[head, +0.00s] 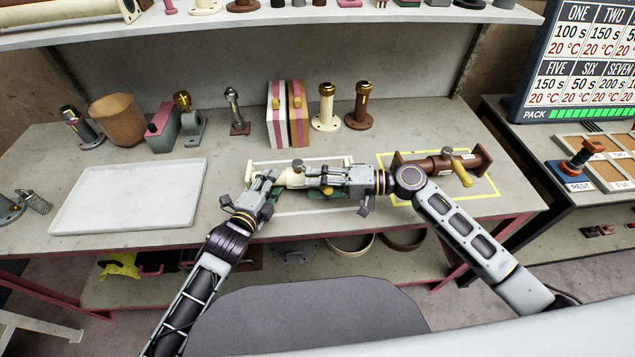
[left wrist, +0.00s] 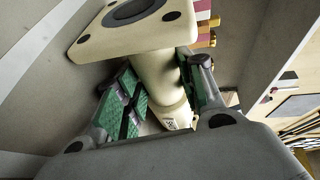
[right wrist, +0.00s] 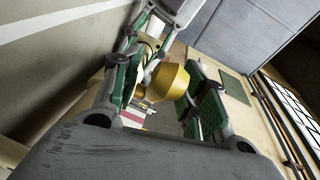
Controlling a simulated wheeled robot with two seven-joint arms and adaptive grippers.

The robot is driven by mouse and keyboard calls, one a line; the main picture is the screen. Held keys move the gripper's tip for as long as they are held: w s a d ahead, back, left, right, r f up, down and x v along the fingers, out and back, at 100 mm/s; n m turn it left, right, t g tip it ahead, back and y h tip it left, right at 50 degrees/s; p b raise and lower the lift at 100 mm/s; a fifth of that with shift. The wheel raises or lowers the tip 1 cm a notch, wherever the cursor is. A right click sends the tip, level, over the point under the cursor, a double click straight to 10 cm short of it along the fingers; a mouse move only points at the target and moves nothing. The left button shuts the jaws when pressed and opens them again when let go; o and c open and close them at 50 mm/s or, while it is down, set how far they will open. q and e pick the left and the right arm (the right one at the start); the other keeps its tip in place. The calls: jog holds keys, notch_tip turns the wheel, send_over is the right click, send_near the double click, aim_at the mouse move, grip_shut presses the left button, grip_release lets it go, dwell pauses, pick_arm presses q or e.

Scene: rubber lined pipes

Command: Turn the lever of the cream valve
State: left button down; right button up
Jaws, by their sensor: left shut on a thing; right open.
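The cream valve (head: 293,179) lies in a white outlined area on the bench, partly hidden by my grippers. My left gripper (head: 268,186) is shut on its cream pipe. In the left wrist view the pipe (left wrist: 172,88) sits between green finger pads, below a square flange (left wrist: 135,32) with bolt holes. My right gripper (head: 318,181) is open over the valve's right part. In the right wrist view a brass-coloured tapered part (right wrist: 167,82) shows between its open fingers; it appears to be the lever's handle. I cannot tell whether the pads touch it.
A brown valve (head: 437,164) with a yellow lever lies right, in a yellow outline. Behind stand a cream pipe piece (head: 325,110), a brown one (head: 360,108) and striped blocks (head: 288,118). A white tray (head: 128,196) lies left. A shelf hangs above the back.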

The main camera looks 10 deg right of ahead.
jog(key=v, duration=1.2)
dwell(0.3)
jog(key=shift+w+f, duration=0.1)
jog(key=shift+f, duration=0.1)
